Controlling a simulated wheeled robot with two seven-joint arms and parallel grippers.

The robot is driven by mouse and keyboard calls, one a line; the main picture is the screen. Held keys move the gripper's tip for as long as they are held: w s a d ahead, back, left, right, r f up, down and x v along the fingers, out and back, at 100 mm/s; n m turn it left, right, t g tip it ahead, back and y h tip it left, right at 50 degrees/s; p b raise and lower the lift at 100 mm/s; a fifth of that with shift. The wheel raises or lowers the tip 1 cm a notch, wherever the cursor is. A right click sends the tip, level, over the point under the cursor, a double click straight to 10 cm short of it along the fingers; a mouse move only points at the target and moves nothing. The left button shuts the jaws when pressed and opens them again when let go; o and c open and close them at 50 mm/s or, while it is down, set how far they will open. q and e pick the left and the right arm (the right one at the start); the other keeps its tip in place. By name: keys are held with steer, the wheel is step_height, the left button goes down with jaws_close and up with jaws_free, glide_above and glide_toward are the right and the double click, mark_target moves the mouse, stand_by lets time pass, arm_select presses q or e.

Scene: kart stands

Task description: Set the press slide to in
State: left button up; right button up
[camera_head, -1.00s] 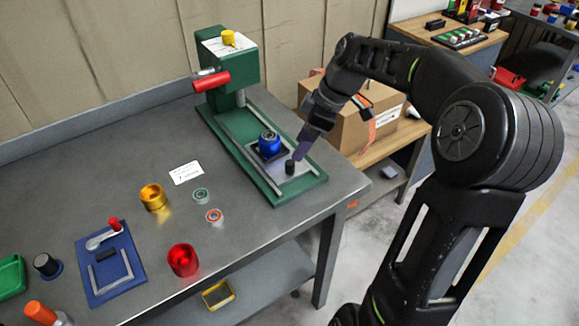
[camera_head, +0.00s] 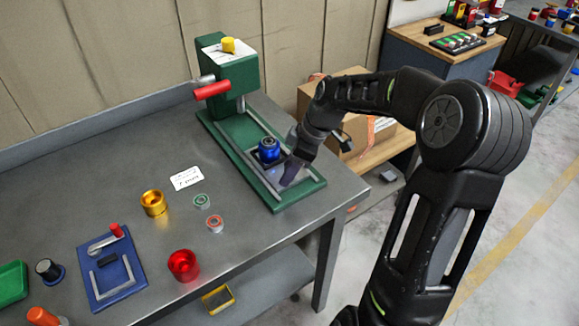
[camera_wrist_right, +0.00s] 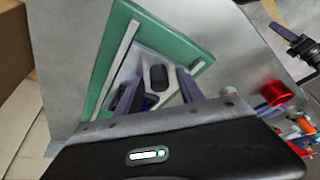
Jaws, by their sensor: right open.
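The green press (camera_head: 225,75) stands at the back of the grey bench, with a red handle (camera_head: 212,90) and a long green base. Its slide plate (camera_head: 265,173) sits between two grey rails, toward the base's near end, clear of the press head. A blue ringed part (camera_head: 268,150) sits on the slide. My right gripper (camera_head: 288,180) is at the slide's near end and hides its black knob in the head view. In the right wrist view the black knob (camera_wrist_right: 155,77) shows between my open fingers (camera_wrist_right: 158,88); contact cannot be told. My left gripper is out of view.
A gold cup (camera_head: 153,202), a red cup (camera_head: 183,264), two small rings (camera_head: 215,222) and a white card (camera_head: 186,177) lie left of the press base. A blue fixture (camera_head: 110,270) is further left. A cardboard box (camera_head: 345,90) stands behind my right arm.

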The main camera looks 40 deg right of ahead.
steer(key=shift+c, duration=0.6)
jaws_close()
stand_by(0.8)
